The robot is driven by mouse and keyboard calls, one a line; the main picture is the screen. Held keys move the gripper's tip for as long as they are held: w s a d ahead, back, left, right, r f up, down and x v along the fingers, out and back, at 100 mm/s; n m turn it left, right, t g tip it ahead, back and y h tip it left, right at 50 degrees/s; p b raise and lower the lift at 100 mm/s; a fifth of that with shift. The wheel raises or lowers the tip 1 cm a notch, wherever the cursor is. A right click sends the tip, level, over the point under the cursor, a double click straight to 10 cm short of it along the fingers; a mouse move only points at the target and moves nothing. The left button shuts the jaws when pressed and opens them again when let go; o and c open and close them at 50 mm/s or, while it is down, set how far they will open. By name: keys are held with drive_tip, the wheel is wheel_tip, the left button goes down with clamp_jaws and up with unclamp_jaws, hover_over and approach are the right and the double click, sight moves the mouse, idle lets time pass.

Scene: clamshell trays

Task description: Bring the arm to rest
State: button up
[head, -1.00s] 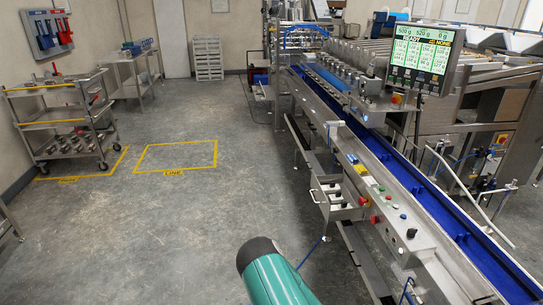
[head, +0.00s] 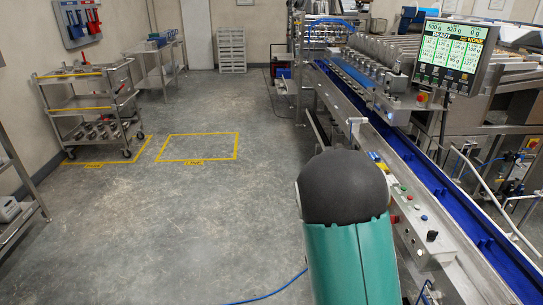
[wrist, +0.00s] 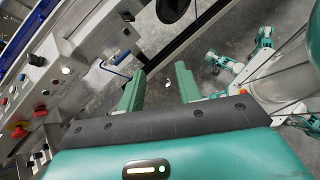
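My arm shows in the head view as a teal link with a dark rounded joint, rising at the bottom right of centre in front of the conveyor machine. My gripper is out of sight in the head view. In the wrist view my gripper (wrist: 160,88) shows two green fingers set apart with a clear gap between them. Nothing is held between them, and grey floor shows through the gap. The fingers are near the side of the machine's control panel (wrist: 50,85), and I cannot tell the exact distance.
The conveyor machine (head: 420,215) with a blue belt runs along the right, beside my arm. A screen (head: 452,55) stands above it. A steel cart (head: 95,105) is at the left. A yellow floor outline (head: 198,158) marks open floor. A blue cable (head: 265,296) lies on the floor.

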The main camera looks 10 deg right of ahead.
drive_tip(key=s+a+r+m+t+y, duration=0.2)
drive_tip(key=a+r+m+t+y, duration=0.2)
drive_tip(key=a+r, duration=0.6)
drive_tip(key=s+a+r+m+t+y, duration=0.2)
drive_tip(key=a+r+m+t+y, duration=0.3)
drive_tip(key=a+r, duration=0.6)
wheel_tip(320, 180, up, 5)
drive_tip(key=shift+s+r+m+t, duration=0.15)
drive_tip(key=shift+m+t, duration=0.15)
drive_tip(key=shift+t, duration=0.7)
